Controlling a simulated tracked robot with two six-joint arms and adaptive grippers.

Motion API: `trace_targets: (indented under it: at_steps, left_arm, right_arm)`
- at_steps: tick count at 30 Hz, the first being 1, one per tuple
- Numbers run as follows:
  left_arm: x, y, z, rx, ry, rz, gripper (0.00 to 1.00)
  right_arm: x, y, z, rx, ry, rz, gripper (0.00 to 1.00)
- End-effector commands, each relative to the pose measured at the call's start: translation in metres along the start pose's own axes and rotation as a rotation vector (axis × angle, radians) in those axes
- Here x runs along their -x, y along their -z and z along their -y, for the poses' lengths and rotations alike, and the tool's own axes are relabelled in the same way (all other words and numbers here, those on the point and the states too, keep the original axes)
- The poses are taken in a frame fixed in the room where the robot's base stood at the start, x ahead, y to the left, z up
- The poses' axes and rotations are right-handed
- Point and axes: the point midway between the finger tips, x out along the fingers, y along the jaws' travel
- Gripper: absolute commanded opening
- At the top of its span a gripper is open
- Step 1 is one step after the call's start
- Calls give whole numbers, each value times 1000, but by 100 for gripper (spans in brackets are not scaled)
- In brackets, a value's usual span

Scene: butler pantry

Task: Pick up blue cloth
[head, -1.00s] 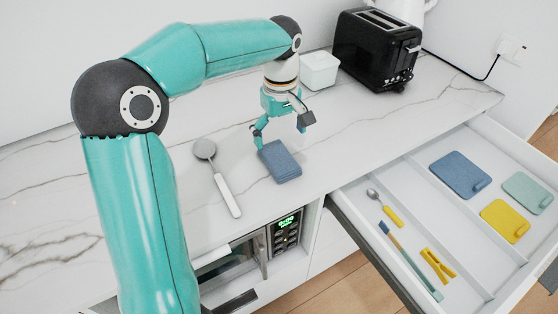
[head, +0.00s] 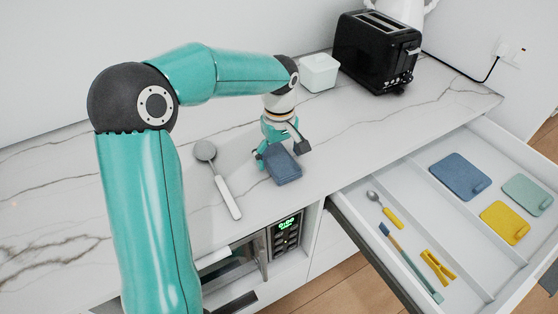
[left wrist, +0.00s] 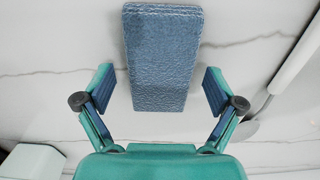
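The blue cloth (head: 284,167) is a folded rectangular block lying on the marble counter in the head view. In the left wrist view the cloth (left wrist: 160,55) lies straight ahead, with its near end reaching between the fingertips. My left gripper (head: 278,157) is low at the far end of the cloth. In the left wrist view the left gripper (left wrist: 160,92) is open, one finger on each side of the cloth, with a gap on both sides. My right gripper is not in view.
A ladle (head: 221,182) lies left of the cloth. A white container (head: 319,73) and a black toaster (head: 376,52) stand behind. An open drawer (head: 423,206) at right holds a spoon, brush, yellow clip and several flat coloured pieces. A microwave (head: 287,234) is below the counter.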

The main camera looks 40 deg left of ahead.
Motion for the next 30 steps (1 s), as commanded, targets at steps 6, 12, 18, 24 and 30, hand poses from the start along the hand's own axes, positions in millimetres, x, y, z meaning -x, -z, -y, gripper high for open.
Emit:
trace_targets:
  at_steps: [6,12,18,24,30]
  left_arm:
    - [0,0,0,0,0,0,50]
    - [0,0,0,0,-1,0,41]
    - [3,0,-1,0,-1,-1,41]
    - [18,0,-1,-1,-3,-2,41]
    - [54,0,-2,0,-6,-2,41]
  right_arm:
    - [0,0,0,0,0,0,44]
    - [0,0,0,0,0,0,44]
    - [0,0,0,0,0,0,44]
    - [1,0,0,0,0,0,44]
    - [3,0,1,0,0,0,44]
